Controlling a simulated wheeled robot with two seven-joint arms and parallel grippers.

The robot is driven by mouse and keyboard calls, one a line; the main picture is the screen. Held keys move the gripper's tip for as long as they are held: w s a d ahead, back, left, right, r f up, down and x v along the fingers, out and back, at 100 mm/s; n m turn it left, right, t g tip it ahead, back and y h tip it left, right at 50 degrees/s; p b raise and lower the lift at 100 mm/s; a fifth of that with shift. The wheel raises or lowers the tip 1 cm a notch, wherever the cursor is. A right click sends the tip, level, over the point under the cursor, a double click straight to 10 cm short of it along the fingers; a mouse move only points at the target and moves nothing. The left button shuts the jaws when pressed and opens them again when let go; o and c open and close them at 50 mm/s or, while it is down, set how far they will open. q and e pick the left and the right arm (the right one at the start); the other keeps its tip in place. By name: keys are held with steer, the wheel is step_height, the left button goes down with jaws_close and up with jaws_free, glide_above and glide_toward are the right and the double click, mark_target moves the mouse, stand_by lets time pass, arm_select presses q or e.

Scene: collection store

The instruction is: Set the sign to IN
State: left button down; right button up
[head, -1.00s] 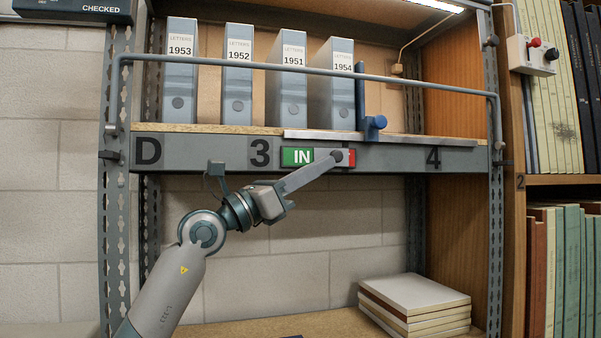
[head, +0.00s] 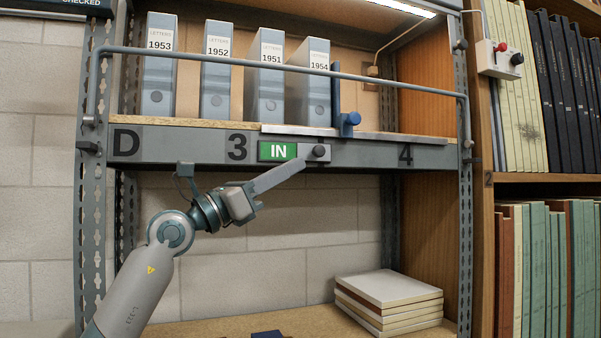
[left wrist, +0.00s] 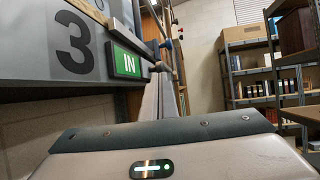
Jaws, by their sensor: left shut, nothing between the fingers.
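The sign (head: 278,151) on the shelf's front rail shows green with white IN. A grey slide with a dark round knob (head: 318,151) sits to its right, and no red shows. My left gripper (head: 302,164) is shut and empty, its fingertips at the knob's lower left; I cannot tell whether they touch it. In the left wrist view the sign (left wrist: 126,61) reads IN, and the knob (left wrist: 159,67) is just beyond the finger ends. My right gripper is not in view.
A rail (head: 290,67) runs in front of several grey letter boxes (head: 215,75) on the shelf. A stack of pale books (head: 388,290) lies on the lower shelf. The space below the rail is open.

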arm_select(q)
steer(key=b+v, duration=0.5)
steer(key=v, duration=0.5)
steer(key=shift+s+a, duration=0.15)
steer(key=shift+a, duration=0.15)
steer(key=shift+f, duration=0.1)
steer(key=shift+s, duration=0.1)
